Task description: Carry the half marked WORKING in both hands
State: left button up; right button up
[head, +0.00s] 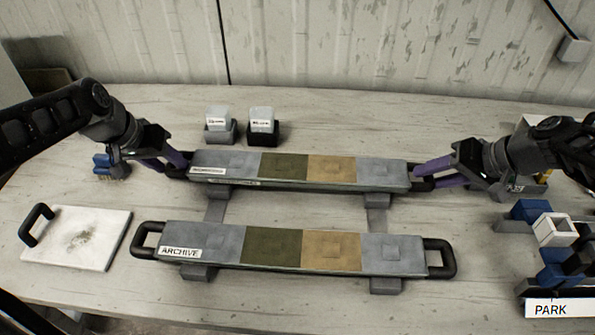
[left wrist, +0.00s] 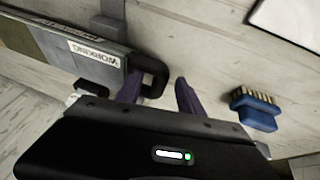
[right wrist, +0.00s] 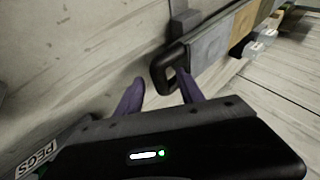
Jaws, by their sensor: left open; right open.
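The half marked WORKING (head: 285,170) is the rear long grey liner with green and tan sections. Its label shows in the left wrist view (left wrist: 94,56). It rests on grey supports. My left gripper (head: 172,162) is open at its left black handle (left wrist: 155,76); the handle end lies between the spread fingers, contact unclear. My right gripper (head: 430,175) is open at the right black handle (right wrist: 163,68), one finger overlapping the handle loop in the right wrist view. The half marked ARCHIVE (head: 290,248) lies parallel in front, untouched.
A white slab with a black handle (head: 90,235) lies front left. A blue brush (left wrist: 256,108) is near my left gripper. Two small labelled blocks in holders (head: 262,125) stand behind. Blue, white and black blocks (head: 555,230) and a PARK sign (head: 560,309) are at right.

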pick_arm(q)
jog(key=shift+c, duration=0.3)
pick_arm(e)
jog(key=shift+c, duration=0.3)
pick_arm(q)
grip_shut()
pick_arm(e)
grip_shut()
dwell(0.5)
pick_arm(q)
jog(key=shift+w+r, duration=0.15)
jog(key=shift+r, duration=0.05)
pick_arm(e)
jog(key=shift+w+r, duration=0.1)
jog(key=shift+r, duration=0.1)
